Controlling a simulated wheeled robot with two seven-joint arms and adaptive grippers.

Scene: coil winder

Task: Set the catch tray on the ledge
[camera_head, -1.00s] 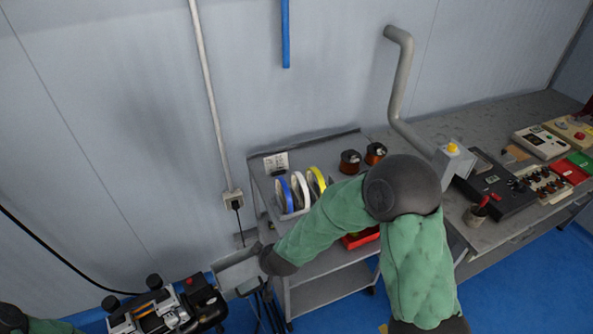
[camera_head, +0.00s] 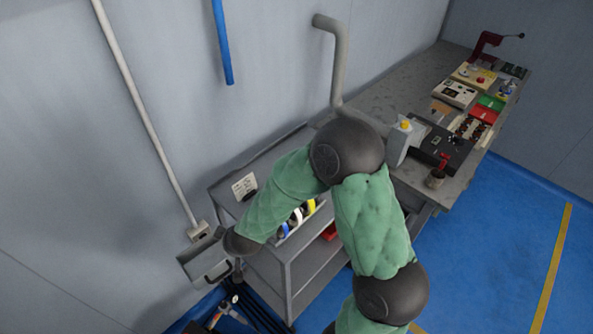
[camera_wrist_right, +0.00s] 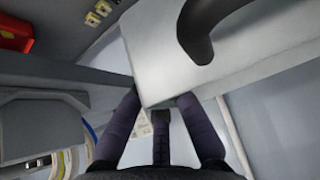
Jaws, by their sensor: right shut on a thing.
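The catch tray, a light grey open box (camera_head: 193,266), is at the end of my right arm, left of the grey cart and against the wall, below the wall outlet. My right gripper (camera_head: 229,266) is shut on it, though my wrist mostly hides the fingers in the head view. In the right wrist view the dark fingers (camera_wrist_right: 162,102) press at the edge of a pale grey face of the tray (camera_wrist_right: 160,62). A dark curved part (camera_wrist_right: 196,32) crosses in front of that face. I cannot single out the ledge. My left gripper is out of view.
The cart (camera_head: 222,197) holds coloured spools (camera_head: 297,216) and a red bin (camera_head: 329,232), partly behind my arm. A grey workbench (camera_head: 385,93) with control boxes stands at the right. A pipe (camera_head: 150,125) runs down the wall to the outlet (camera_head: 199,231). Blue floor is clear at right.

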